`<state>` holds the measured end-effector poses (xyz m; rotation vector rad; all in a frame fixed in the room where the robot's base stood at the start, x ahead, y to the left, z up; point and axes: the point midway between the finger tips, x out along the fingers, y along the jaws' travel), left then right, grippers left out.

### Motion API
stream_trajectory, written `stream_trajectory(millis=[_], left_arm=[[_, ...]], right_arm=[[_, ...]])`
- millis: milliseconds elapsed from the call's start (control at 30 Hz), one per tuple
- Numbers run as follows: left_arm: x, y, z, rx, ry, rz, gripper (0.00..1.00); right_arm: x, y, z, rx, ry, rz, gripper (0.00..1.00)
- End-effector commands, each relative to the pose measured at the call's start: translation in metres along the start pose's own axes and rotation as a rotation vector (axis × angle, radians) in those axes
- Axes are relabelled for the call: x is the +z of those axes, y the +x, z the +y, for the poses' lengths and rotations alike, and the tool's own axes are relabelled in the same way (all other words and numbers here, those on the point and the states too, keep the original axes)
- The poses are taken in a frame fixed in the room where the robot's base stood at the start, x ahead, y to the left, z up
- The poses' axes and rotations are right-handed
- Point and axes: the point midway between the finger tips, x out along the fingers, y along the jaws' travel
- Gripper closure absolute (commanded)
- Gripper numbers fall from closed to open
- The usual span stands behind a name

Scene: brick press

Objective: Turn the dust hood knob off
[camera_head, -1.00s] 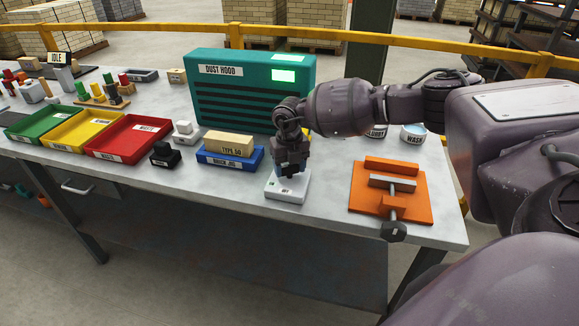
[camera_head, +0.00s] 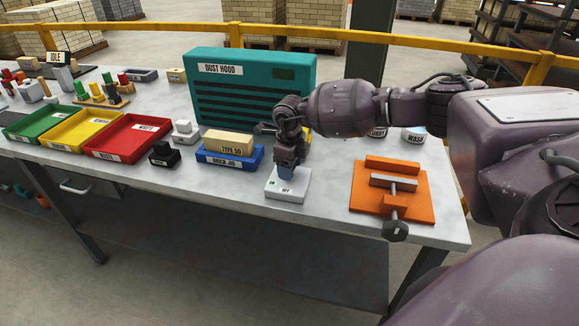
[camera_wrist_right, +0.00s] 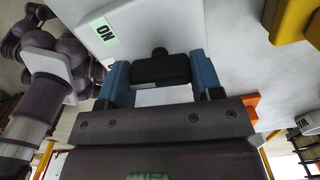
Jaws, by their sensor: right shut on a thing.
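The dust hood (camera_head: 255,85) is a teal box with dark slots at the back of the bench; its small panel at top right is dark. The white switch box (camera_head: 287,196) stands in front of it. In the right wrist view, the box (camera_wrist_right: 160,28) bears a green ON label, and the black knob (camera_wrist_right: 160,68) sits between my blue fingertips. My right gripper (camera_head: 286,172) points down onto the box and is shut on the knob, which the fingers hide in the head view. My left gripper is not in view.
An orange clamp fixture (camera_head: 420,208) stands to the right. Red (camera_head: 98,150), yellow and green trays lie farther left.

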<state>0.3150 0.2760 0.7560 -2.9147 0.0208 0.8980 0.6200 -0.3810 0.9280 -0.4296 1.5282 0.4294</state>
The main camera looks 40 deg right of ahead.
Motion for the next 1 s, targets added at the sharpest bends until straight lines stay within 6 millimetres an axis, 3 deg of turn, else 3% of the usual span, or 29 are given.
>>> stream_trajectory(millis=[400, 900, 933, 1000], left_arm=[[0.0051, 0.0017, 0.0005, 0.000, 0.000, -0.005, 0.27], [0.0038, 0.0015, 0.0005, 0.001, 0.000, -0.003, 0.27], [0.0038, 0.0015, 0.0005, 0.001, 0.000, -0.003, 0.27], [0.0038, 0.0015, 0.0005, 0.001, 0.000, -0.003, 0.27]], right_arm=[[0.0005, -0.0003, -0.0003, -0.001, -0.160, -0.002, 0.64], [0.0007, -0.0008, -0.0001, -0.001, -0.176, -0.002, 0.64], [0.0008, -0.0009, -0.0001, -0.001, -0.176, -0.002, 0.36], [0.0007, -0.0008, -0.0001, -0.001, -0.175, -0.002, 0.25]])
